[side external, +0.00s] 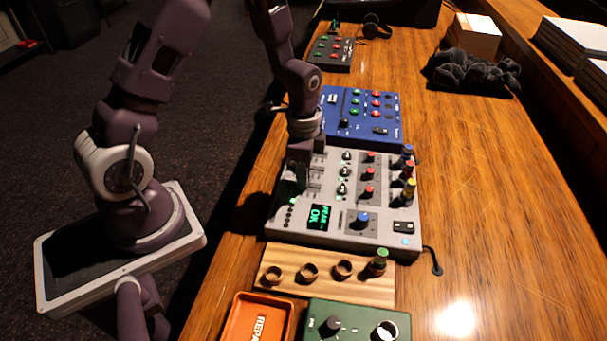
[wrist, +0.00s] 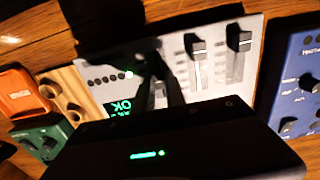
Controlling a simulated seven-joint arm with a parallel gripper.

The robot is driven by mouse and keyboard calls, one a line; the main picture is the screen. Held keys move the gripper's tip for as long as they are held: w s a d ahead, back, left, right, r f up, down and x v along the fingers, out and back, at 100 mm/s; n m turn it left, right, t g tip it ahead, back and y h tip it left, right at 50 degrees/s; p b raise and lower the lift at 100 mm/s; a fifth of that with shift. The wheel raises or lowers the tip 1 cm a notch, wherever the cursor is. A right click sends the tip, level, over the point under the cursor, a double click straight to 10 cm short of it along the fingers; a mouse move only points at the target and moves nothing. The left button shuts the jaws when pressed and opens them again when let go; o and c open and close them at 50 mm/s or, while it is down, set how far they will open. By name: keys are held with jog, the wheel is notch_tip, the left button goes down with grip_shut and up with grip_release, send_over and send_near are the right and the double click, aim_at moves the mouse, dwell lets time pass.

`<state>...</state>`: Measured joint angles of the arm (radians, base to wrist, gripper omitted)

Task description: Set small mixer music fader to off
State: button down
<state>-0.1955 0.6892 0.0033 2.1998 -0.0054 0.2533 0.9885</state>
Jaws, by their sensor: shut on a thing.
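A grey mixer (side external: 340,235) lies flat on the wooden desk in the side view; it also shows in the wrist view (wrist: 215,85). It has knobs, a green-lit "OK" display (side external: 320,217) and a row of sliding faders. My gripper (side external: 297,188) is low over its left side. In the wrist view my gripper (wrist: 160,88) is shut at the fader nearest the display, on what looks like its cap, mostly hidden by the fingers. Two other faders, a nearer one (wrist: 199,48) and a farther one (wrist: 240,41), stand free. I cannot read the fader labels.
A blue mixer (side external: 363,113) adjoins the grey one, with a black box (side external: 331,54) behind. A wooden rack (side external: 326,288), orange tray (side external: 262,318) and green box (side external: 350,322) are in front. Bare desk (side external: 490,180) lies to the right.

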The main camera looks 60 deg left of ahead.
aim_at(289, 184)
dwell(0.7)
jog(key=shift+s+a, duration=1.15)
jog(key=shift+a, duration=0.1)
jog(key=c, duration=1.4)
grip_release()
jog(key=shift+o, duration=0.2)
notch_tip(289, 184, up, 7)
jog(key=shift+r, duration=0.1)
